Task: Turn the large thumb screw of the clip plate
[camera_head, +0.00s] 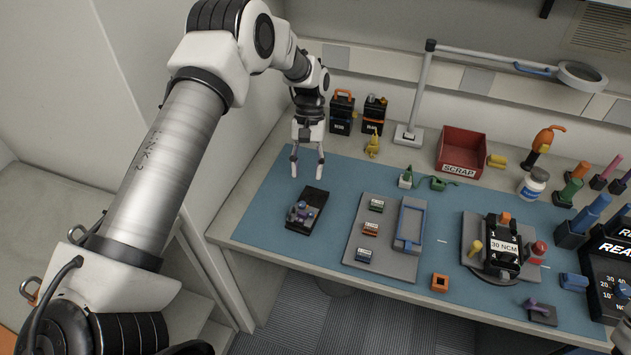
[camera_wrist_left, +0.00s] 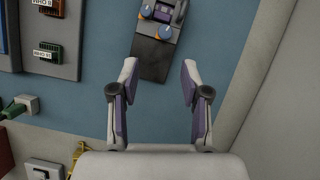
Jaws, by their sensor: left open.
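A small black plate (camera_head: 306,213) lies on the blue mat at its left part, and I take it to be the clip plate. It carries small blue-purple knobs with orange marks; in the left wrist view two knobs (camera_wrist_left: 165,32) show on the plate (camera_wrist_left: 152,66). I cannot tell for certain which is the large thumb screw. My left gripper (camera_head: 308,174) is open and empty, pointing down above the mat, behind the plate in the head view. In the left wrist view its fingers (camera_wrist_left: 159,70) stand apart, with the plate's near end between the tips. My right gripper is not in view.
A grey board (camera_head: 384,265) with labelled connectors and a blue frame lies right of the plate. Further right stands a fixture labelled 30 NCM (camera_head: 503,246). A red scrap bin (camera_head: 462,148) and a magnifier lamp (camera_head: 411,128) stand behind. Bare mat surrounds the plate.

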